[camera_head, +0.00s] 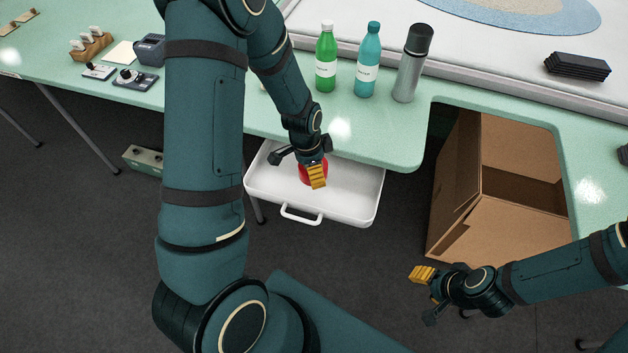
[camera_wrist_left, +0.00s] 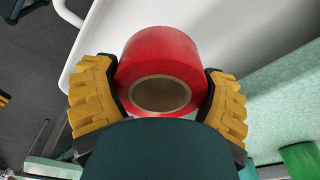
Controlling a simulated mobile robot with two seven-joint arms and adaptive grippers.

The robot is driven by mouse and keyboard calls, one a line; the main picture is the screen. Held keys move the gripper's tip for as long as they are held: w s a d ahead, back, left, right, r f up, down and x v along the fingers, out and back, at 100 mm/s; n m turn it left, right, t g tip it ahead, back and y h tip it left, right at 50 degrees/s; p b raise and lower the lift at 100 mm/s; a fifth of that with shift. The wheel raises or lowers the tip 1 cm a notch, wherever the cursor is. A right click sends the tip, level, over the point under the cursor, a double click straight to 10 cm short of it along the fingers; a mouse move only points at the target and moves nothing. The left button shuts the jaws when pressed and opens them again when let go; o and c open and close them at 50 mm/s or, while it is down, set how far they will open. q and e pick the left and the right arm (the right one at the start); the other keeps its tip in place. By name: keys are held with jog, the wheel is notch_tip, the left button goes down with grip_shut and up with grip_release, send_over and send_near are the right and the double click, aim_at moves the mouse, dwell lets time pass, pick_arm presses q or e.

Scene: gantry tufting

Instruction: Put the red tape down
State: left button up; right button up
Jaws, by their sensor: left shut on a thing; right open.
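The red tape (camera_head: 306,175) is a roll with a brown core, over the open white drawer (camera_head: 352,190) under the green table. In the left wrist view the red tape (camera_wrist_left: 160,58) sits between the two yellow fingers. My left gripper (camera_head: 314,172) is shut on it, reaching down past the table edge. The arm and gripper hide part of the tape in the head view. I cannot tell whether the tape touches the drawer floor. My right gripper (camera_head: 426,289) is open and empty, low at the right, in front of the cardboard box.
A green bottle (camera_head: 326,60), a teal bottle (camera_head: 368,62) and a grey flask (camera_head: 411,65) stand on the table (camera_head: 390,135) behind the drawer. An open cardboard box (camera_head: 455,180) is at the right. The drawer's right part looks empty.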

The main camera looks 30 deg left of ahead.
pick_arm(q)
jog(key=shift+f+b, duration=0.7)
jog(key=shift+f, duration=2.5)
jog(key=shift+f, duration=0.15)
jog(key=o, duration=1.1)
notch_tip(320, 180, up, 12)
jog(key=s+a+p, duration=0.1)
jog(key=p, duration=0.2)
jog(key=shift+s, duration=0.15)
